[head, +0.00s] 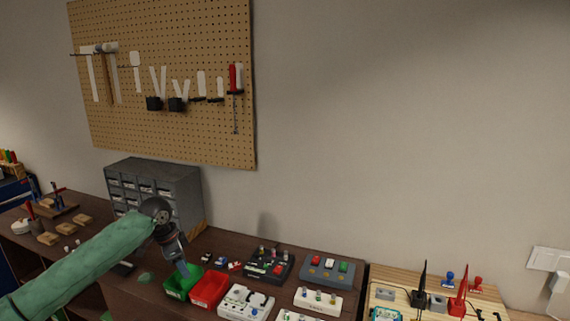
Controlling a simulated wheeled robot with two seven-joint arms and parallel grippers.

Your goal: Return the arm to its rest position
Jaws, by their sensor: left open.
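My left arm comes in from the left in a green sleeve. My left gripper (183,269) points down over the green bin (181,284) on the dark wooden bench. It is open, and I see nothing held in it. Its fingertips are small in the view, and I cannot tell whether they reach inside the bin. My right gripper is not in view.
A red bin (209,289) stands right of the green one. Several pedals, such as a grey one (327,268) and a white one (245,303), stand further right. A grey drawer cabinet (155,186) stands behind my arm. A pegboard (165,130) hangs above.

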